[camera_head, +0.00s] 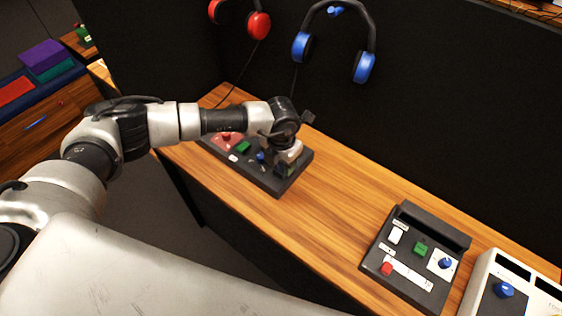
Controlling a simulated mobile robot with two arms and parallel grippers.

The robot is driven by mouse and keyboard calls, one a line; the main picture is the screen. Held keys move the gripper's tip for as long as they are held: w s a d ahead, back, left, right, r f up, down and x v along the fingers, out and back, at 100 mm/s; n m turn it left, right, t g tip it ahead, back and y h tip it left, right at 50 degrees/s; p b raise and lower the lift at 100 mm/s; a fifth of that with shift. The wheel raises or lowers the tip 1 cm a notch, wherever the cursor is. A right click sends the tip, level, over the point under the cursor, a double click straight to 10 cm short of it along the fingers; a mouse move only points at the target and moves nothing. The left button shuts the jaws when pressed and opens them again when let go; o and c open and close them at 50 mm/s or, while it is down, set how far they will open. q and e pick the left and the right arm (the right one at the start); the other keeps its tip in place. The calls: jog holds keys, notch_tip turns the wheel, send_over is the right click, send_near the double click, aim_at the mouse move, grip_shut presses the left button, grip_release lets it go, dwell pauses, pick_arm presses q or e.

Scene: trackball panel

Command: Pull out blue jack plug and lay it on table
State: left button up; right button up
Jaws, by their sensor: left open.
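A dark panel (279,190) lies on the wooden table (345,185), towards its left end. A small blue piece (260,156) stands on this panel; it may be the blue jack plug, but it is too small to be sure. My left gripper (284,168) is open and points down over the right part of the panel, just right of the blue piece. The wrist hides part of the panel, and I cannot tell whether the fingers touch anything. My right gripper is not in view.
Red headphones (257,25) and blue headphones (365,67) hang on the black wall, with cables running down. A second dark panel (399,296) and a white box (477,294) stand at the right. The table between the two dark panels is clear.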

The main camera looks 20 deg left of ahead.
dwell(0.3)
pick_arm(q)
jog(key=shift+c, duration=0.2)
grip_shut()
jog(key=shift+r, duration=0.2)
jog(key=shift+r+p, duration=1.9)
jog(key=shift+r, duration=0.95)
